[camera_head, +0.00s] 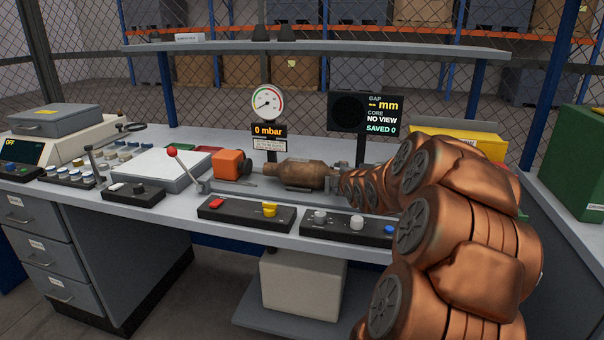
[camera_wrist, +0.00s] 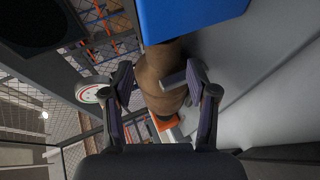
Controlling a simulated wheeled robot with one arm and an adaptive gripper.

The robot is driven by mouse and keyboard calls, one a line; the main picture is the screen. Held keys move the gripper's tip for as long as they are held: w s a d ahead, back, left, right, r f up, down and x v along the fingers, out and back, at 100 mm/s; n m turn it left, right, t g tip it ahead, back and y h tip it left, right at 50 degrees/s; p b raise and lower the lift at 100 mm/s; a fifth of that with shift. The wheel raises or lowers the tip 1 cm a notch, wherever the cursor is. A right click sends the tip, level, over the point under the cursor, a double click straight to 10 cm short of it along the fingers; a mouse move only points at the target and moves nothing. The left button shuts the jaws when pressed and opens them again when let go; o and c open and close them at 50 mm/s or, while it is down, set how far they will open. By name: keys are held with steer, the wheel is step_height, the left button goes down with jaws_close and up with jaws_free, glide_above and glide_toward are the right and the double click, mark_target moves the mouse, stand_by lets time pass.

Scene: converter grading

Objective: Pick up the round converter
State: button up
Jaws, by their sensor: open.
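The round converter (camera_head: 308,174) is a rusty brown canister with narrower ends, lying sideways on the bench just right of an orange block (camera_head: 230,164). In the wrist view, the brown converter (camera_wrist: 158,70) shows between the two fingers of my gripper (camera_wrist: 160,78). The fingers are spread, one on each side of it; whether either touches it I cannot tell. A short grey pin or bar crosses in front of the converter by the right finger. In the head view my copper-coloured arm reaches in from the right and my fingers cannot be made out.
A pressure gauge (camera_head: 267,103) and a dark display (camera_head: 365,114) stand behind the converter. Control boxes (camera_head: 246,212) line the bench's front edge. A lever with a red knob (camera_head: 173,152) is at left. A yellow box (camera_head: 458,138) stands behind my arm. A shelf (camera_head: 320,49) spans above.

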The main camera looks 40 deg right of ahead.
steer(key=shift+d+x, duration=0.2)
steer(key=shift+x, duration=1.6)
steer(key=shift+s+r, duration=0.1)
steer(key=shift+s, duration=0.05)
steer(key=shift+r, duration=0.1)
steer(key=c, duration=1.1)
jaws_close()
steer(key=shift+d+r+p, duration=0.1)
steer(key=shift+p, duration=0.2)
